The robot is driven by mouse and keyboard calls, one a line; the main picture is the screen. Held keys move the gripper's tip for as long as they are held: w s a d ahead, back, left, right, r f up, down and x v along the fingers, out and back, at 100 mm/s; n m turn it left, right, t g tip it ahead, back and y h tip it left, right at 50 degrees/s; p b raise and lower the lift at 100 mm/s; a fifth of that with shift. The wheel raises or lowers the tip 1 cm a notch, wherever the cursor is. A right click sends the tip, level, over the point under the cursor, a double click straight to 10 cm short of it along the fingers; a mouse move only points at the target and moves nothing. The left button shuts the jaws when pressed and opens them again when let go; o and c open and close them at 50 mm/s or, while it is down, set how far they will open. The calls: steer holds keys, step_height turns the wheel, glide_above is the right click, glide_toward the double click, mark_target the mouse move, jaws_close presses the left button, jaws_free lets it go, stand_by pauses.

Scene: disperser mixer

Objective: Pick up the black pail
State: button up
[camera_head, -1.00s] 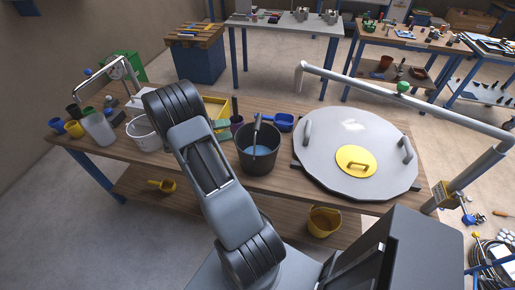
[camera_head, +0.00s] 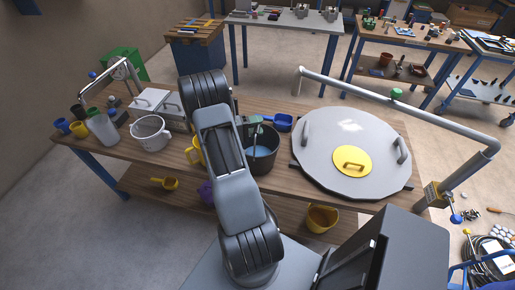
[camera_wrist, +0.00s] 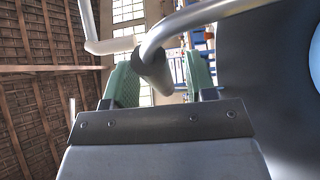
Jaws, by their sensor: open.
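The black pail (camera_head: 268,164) stands upright on the wooden bench, just right of my arm, with something blue inside. My arm hides part of its left side. My gripper (camera_head: 251,123) is at the pail's upper rim, by its raised handle, with green fingers partly in sight. In the wrist view my gripper (camera_wrist: 160,82) is open, and the end of a grey bar (camera_wrist: 200,22), likely the pail's handle, lies between the fingers. A dark curved surface fills the right of that view, likely the pail's wall.
A large round grey lid (camera_head: 335,175) with a yellow plate lies close right of the pail. A blue scoop (camera_head: 283,122) lies behind it. A white bucket (camera_head: 150,133) and several cups stand left. A grey pipe (camera_head: 400,94) spans above the lid.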

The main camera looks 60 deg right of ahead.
steer(key=shift+s+d, duration=0.15)
steer(key=shift+c, duration=0.4)
jaws_close()
stand_by(0.4)
